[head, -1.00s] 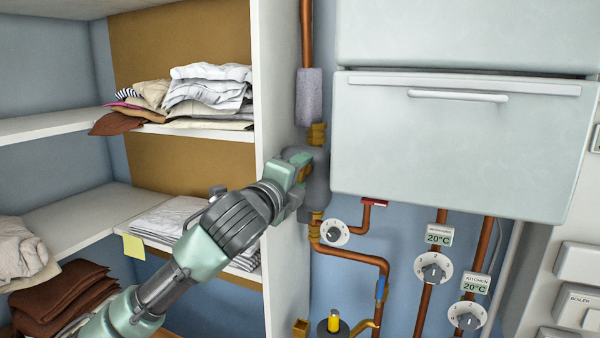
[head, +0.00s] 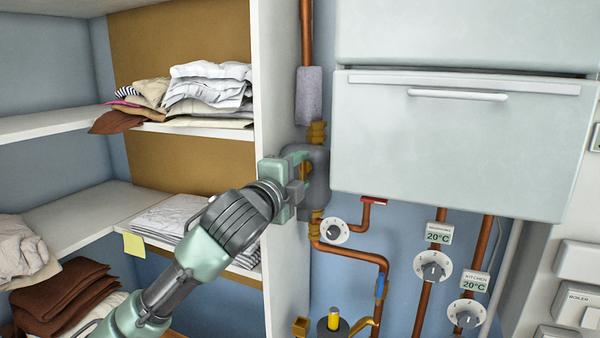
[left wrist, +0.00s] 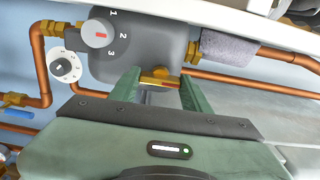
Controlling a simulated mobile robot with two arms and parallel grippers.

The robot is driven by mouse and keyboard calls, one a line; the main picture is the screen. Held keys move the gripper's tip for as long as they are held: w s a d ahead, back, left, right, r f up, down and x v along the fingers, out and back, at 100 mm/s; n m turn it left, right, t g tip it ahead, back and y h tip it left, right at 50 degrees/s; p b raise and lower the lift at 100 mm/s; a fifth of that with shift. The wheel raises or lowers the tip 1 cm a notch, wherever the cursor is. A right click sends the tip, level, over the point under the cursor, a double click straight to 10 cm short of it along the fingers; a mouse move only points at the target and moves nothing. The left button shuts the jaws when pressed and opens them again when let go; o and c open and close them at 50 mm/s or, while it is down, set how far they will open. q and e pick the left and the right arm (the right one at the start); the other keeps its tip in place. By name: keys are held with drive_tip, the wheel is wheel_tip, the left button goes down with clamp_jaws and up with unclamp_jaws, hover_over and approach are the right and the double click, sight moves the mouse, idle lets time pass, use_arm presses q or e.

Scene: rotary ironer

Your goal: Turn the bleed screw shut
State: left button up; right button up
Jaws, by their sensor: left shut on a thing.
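The grey pump body (head: 319,180) sits on a vertical copper pipe beside the shelf's side panel. In the left wrist view the pump body (left wrist: 145,47) carries a round dial with a red mark and the numbers 1, 2 and 3. The brass bleed screw (left wrist: 161,82) lies between the two green fingers of my left gripper (left wrist: 161,76), at the pump's near face. My left gripper (head: 302,180) is shut on it. In the head view the fingers mostly hide the screw. My right gripper is in neither view.
A large pale cabinet (head: 455,140) hangs close to the right of the pump. Copper pipes with dial valves (head: 334,231) run below. A shelf unit (head: 275,100) with folded laundry stands left, its side panel close to my gripper.

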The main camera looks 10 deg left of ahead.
use_arm(q)
drive_tip(key=o, duration=1.4)
drive_tip(key=shift+a, duration=0.1)
drive_tip(key=shift+c, duration=0.2)
drive_tip(key=s+a+b, duration=0.1)
drive_tip(key=s+b, duration=0.2)
drive_tip(key=s, duration=0.4)
drive_tip(key=shift+s+a, duration=0.25)
drive_tip(key=shift+s, duration=0.05)
drive_tip(key=shift+f, duration=0.1)
